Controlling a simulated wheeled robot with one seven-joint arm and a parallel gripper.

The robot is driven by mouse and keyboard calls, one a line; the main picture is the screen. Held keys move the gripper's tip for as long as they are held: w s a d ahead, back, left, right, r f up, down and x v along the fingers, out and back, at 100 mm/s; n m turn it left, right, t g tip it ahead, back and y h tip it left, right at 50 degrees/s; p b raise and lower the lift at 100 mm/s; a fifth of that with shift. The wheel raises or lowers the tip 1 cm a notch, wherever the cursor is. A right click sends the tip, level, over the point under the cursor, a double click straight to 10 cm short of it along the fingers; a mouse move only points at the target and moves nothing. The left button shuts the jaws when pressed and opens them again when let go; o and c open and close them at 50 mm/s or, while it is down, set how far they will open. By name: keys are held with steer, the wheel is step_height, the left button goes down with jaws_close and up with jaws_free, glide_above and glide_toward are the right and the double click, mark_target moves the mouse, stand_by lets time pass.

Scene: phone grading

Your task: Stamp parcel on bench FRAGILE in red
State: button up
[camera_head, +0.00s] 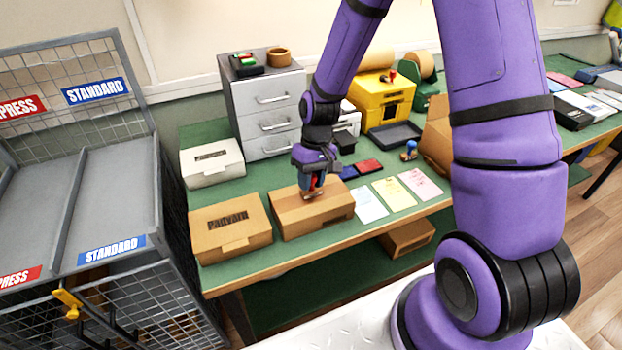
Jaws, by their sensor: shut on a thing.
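A closed brown cardboard parcel (336,208) lies on the green bench (392,222), near its front edge. My gripper (312,184) points down over the top of this parcel. It is shut on a stamp (317,181) with a red part showing between the fingers. The stamp's lower end is at or just above the parcel's top; I cannot tell whether it touches. A red ink pad (369,166) and a blue ink pad (348,172) lie behind and to the right.
A brown box marked "Padvarn" (230,238) sits close on the left, with a white box (212,168) behind it. Paper sheets (394,194) lie right of the parcel. A blue-handled stamp (410,150) stands beyond. Grey drawers (270,122) stand at the back.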

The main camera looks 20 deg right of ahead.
steer(key=shift+f, duration=0.5)
stand_by(1.2)
steer(key=shift+r, duration=3.55)
